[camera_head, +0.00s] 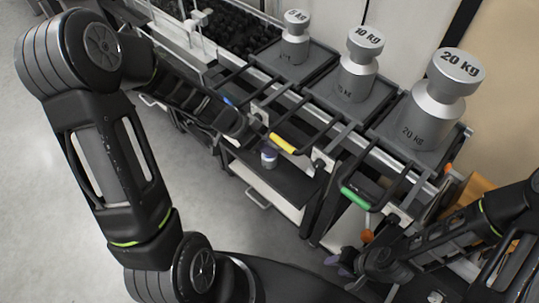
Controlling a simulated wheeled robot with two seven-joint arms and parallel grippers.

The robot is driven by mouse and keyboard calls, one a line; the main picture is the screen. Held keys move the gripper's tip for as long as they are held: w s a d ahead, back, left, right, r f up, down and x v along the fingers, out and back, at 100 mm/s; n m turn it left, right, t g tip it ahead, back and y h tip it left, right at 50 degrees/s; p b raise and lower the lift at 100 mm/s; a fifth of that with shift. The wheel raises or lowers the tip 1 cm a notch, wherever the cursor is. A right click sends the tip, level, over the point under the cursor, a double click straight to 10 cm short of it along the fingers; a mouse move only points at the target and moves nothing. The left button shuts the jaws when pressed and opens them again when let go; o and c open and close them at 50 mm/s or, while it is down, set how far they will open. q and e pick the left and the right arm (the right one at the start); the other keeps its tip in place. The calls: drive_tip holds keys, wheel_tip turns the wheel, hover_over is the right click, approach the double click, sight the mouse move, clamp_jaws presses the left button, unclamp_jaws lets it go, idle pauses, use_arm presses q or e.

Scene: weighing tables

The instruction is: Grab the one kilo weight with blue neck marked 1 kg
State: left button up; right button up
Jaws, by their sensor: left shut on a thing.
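A small pale weight with a dark blue upper part (268,158) shows near the centre, over a black shelf and just below a yellow handle. Its marking is too small to read. My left arm comes in from the left and reaches over to the carts. My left gripper (256,142) is at its end, shut, right beside the small weight. Its dark fingers blend into the background, and their contact with the weight is hard to make out. My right gripper (343,272) is at the lower right, its fingers apart and empty, away from the weight.
Three large grey weights stand on dark trays at the back: a smaller one (295,38), a 10 KG one (358,66) and a 20 KG one (437,105). Blue, yellow (283,143) and green (355,198) handles stick out in front. Bare floor lies at the left.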

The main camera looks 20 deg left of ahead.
use_arm(q)
drive_tip(key=shift+w+r, duration=0.1)
drive_tip(key=shift+r, duration=0.15)
clamp_jaws()
drive_tip(key=shift+r, duration=0.5)
drive_tip(key=s+a+b, duration=0.3)
drive_tip(key=s+a, duration=0.9)
drive_tip(key=a, duration=0.1)
drive_tip(key=shift+s+a, duration=0.15)
idle(0.3)
